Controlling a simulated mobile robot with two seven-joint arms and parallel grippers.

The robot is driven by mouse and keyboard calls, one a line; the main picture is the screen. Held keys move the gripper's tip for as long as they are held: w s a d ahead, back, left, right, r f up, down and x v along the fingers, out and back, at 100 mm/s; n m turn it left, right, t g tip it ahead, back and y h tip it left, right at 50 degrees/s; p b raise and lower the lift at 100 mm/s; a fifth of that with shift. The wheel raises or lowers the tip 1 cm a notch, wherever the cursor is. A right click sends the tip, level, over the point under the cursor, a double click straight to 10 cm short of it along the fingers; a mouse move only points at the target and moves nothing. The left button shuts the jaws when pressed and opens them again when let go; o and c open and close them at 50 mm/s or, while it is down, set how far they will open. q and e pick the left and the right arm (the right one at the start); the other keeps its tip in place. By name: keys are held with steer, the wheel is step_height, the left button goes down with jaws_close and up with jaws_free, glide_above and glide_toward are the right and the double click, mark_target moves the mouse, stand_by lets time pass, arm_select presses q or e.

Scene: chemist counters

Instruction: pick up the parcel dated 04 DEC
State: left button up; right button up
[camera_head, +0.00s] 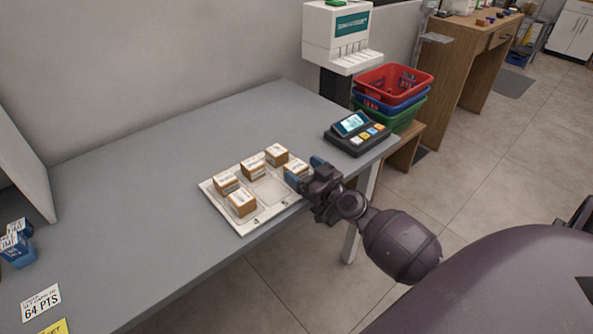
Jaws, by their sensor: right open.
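Several small brown parcels with white labels stand on a white tray (245,225) on the grey counter. A front parcel (241,203) and a left parcel (226,183) are at the tray's left end. A middle parcel (253,168) and a back parcel (277,154) are along its far side. A right parcel (295,168) is beside my right gripper (305,172), whose blue-tipped fingers are apart around or beside it; I cannot tell which. The gripper partly hides it. The label dates are too small to read. My left gripper is not in view.
A payment terminal (356,133) stands at the counter's right end. Stacked red, blue and green baskets (395,88) and a white dispenser (338,36) are behind it. The grey counter (130,170) is clear left of the tray. A price card (40,303) lies front left.

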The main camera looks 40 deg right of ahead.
steer(key=shift+w+a, duration=0.1)
steer(key=shift+w, duration=0.5)
steer(key=shift+c, duration=0.2)
steer(key=c, duration=1)
steer(key=shift+r, duration=0.15)
